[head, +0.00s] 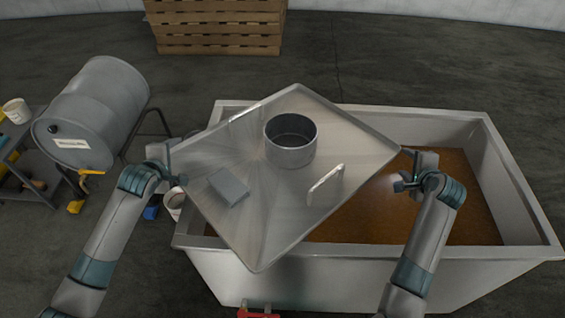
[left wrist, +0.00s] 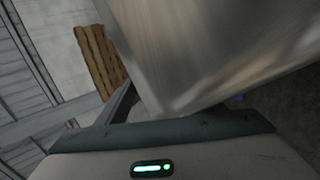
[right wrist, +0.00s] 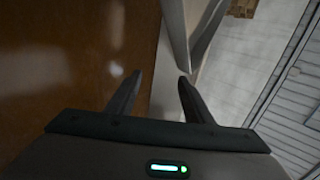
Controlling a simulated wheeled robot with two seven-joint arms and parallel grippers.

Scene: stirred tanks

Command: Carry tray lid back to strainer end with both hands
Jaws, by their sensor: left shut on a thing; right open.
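The tray lid (head: 240,185) is a square sheet of bare metal, turned cornerwise and spanning the left part of a long metal tank (head: 530,225). A round open metal cylinder (head: 290,150), a small grey block (head: 229,187) and a pale bar handle (head: 325,184) are on its upper face. My left gripper (head: 174,168) is shut on the lid's left corner; the sheet fills much of the left wrist view (left wrist: 200,50). My right gripper (head: 403,172) is open and empty beside the right corner, over the tank; its fingers are apart in the right wrist view (right wrist: 157,88). I cannot identify the strainer.
Brown liquid (head: 450,200) shows in the tank right of the lid. A grey drum (head: 100,105) with an orange tap lies on a stand at left, near a small shelf (head: 35,165). A white bucket (head: 174,203) is partly hidden. Wooden pallets (head: 215,27) stand behind; the floor between is clear.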

